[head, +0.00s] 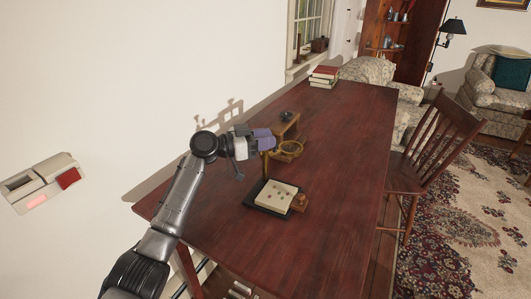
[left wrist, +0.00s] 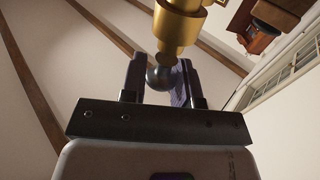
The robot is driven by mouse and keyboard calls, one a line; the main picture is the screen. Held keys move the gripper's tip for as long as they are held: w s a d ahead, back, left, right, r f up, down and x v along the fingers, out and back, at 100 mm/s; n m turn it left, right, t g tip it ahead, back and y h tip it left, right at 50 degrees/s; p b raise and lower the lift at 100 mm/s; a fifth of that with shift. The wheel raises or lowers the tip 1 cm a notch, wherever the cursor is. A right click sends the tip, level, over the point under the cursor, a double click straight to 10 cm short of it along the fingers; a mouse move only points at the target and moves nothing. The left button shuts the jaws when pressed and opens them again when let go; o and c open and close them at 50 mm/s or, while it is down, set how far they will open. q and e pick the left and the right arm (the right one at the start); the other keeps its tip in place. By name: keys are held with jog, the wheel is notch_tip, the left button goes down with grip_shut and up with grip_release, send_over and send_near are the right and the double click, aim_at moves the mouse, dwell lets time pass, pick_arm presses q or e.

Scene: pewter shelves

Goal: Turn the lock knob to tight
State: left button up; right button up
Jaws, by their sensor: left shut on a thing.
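My left gripper (head: 264,141) is over the dark red wooden table (head: 335,130), beside a brass instrument with a ring (head: 289,148). In the left wrist view, its two fingers (left wrist: 163,82) are shut on a small dark round knob (left wrist: 160,77). A brass cylindrical part (left wrist: 179,28) shows just above the knob in that view. In the head view the gripper hides the knob. Any marking for tight is too small to see. My right gripper is not in view.
A black tray with a pale dotted board (head: 271,194) lies nearer, with a small orange-brown piece (head: 299,203) at its side. A small wooden stand (head: 286,126) is behind the instrument. Books (head: 323,76) lie at the far end. A chair (head: 430,145) stands right; the table's right side is clear.

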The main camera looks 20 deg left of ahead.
pick_arm(q)
jog(key=m+g+h, duration=0.1)
jog(key=m+g, duration=0.1)
jog(key=shift+g+h+b, duration=0.3)
jog(key=shift+b, duration=0.1)
jog(key=shift+m+g+h, duration=0.5)
jog(key=shift+m+g, duration=0.1)
jog(key=shift+g, duration=0.4)
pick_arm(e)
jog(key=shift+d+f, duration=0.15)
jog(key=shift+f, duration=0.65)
pick_arm(q)
jog(key=shift+m+g, duration=0.5)
jog(key=shift+g, duration=0.1)
jog(key=o, duration=0.9)
jog(key=shift+s+a+p, duration=0.1)
jog(key=shift+a+p, duration=0.2)
jog(key=shift+a, duration=0.25)
jog(key=p+v, duration=0.3)
jog(key=v, duration=0.9)
jog(key=shift+s+a+f, duration=0.1)
jog(key=shift+a+f, duration=0.05)
jog(key=shift+a, duration=0.2)
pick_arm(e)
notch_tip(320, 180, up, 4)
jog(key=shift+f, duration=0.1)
